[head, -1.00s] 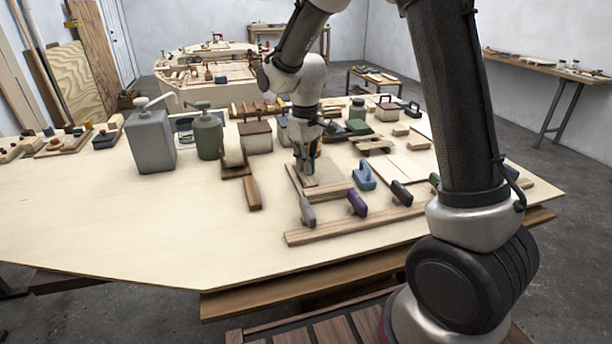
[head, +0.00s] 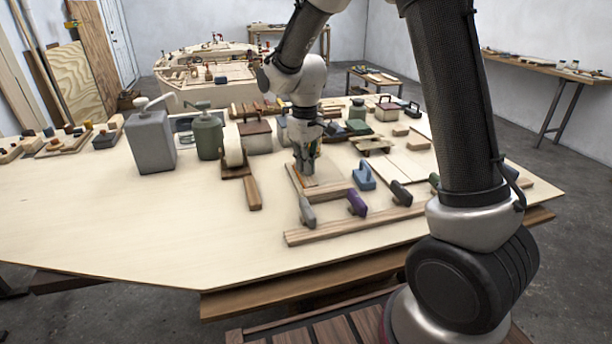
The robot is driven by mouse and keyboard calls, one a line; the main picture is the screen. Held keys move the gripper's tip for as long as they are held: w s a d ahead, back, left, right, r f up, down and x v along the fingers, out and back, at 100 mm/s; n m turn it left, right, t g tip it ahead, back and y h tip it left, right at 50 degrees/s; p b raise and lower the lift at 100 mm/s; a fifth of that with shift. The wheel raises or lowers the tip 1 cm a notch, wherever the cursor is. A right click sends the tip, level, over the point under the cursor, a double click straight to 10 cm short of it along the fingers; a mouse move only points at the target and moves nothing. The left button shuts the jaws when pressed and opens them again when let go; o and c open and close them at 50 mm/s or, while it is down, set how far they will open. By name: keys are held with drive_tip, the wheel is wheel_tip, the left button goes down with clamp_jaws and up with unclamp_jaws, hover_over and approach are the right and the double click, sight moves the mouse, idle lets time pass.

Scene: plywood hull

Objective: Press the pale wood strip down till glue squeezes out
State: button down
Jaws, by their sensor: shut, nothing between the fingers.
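My gripper (head: 304,171) is shut and empty. It points down over the left part of a low wooden frame on the large table, with its fingertips at or just above a pale wood strip (head: 324,184). I cannot tell whether they touch it. The gripper hides part of the strip. A darker wood bar (head: 331,194) lies in front of the strip, and a long brown rail (head: 345,229) lies nearer the table's front edge. No glue can be made out at this size.
Grey (head: 307,211), purple (head: 356,203) and dark (head: 401,193) handled tools stand along the rail, with a blue one (head: 364,176) behind. A grey pump container (head: 150,141) and a green one (head: 208,137) stand to the left. The tabletop's front left (head: 130,225) is clear.

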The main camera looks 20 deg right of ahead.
drive_tip(key=shift+s+f, duration=0.1)
drive_tip(key=shift+f, duration=0.05)
drive_tip(key=shift+r, duration=3.6)
drive_tip(key=s, duration=0.1)
drive_tip(key=s+d+f, duration=0.1)
drive_tip(key=shift+s+f+m+g, duration=0.25)
drive_tip(key=shift+s+m+g, duration=0.05)
drive_tip(key=shift+m+g, duration=0.1)
drive_tip(key=s+d+r+m+t, duration=0.1)
drive_tip(key=s+d+r, duration=0.2)
drive_tip(key=s, duration=0.5)
drive_tip(key=s+d+r+m+t, duration=0.2)
drive_tip(key=s+d+r, duration=0.2)
drive_tip(key=s+d, duration=0.2)
drive_tip(key=s+d+r+m+t, duration=0.2)
drive_tip(key=s+d+r, duration=0.2)
drive_tip(key=s, duration=0.5)
drive_tip(key=shift+s+d, duration=0.35)
drive_tip(key=shift+d, duration=0.1)
